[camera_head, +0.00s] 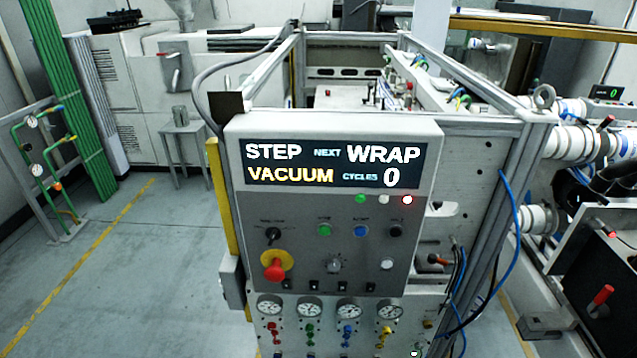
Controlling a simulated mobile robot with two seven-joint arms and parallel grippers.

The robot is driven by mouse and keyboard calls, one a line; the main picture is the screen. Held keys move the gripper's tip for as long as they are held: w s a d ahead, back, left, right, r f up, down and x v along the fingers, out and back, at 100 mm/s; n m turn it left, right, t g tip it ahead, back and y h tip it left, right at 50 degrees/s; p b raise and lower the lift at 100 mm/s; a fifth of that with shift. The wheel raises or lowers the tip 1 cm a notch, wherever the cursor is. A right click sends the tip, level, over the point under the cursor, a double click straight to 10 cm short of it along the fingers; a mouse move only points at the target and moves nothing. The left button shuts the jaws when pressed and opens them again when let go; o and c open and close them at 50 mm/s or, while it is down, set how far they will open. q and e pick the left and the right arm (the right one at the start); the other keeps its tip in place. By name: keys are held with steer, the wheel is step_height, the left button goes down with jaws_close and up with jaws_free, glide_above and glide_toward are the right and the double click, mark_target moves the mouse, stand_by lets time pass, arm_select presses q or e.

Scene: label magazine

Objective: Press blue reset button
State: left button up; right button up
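The blue button (361,232) is a small round button on the grey control panel (300,265). It sits right of a green button (324,230) and left of a black knob (395,231). Above them, a display (334,165) reads STEP NEXT WRAP, VACUUM, CYCLES 0. A red emergency knob (274,269) on a yellow disc is at lower left of the panel. Nothing covers the blue button. Neither of my grippers is in the head view.
Several gauges (309,308) and coloured valves sit below the panel. Green, white and red lamps (407,199) are under the display. Blue hoses (515,225) hang at the right side of the frame. The floor (150,265) at left is open.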

steer(key=shift+w+a+r, duration=0.2)
steer(key=shift+a+r, duration=0.25)
steer(key=shift+a, duration=0.35)
steer(key=shift+s+d+f, duration=0.1)
steer(key=shift+s+d, duration=0.1)
steer(key=shift+d, duration=0.65)
steer(key=c, duration=0.3)
jaws_close()
steer(key=shift+w, duration=0.1)
steer(key=shift+w+a, duration=0.15)
steer(key=shift+a, duration=0.15)
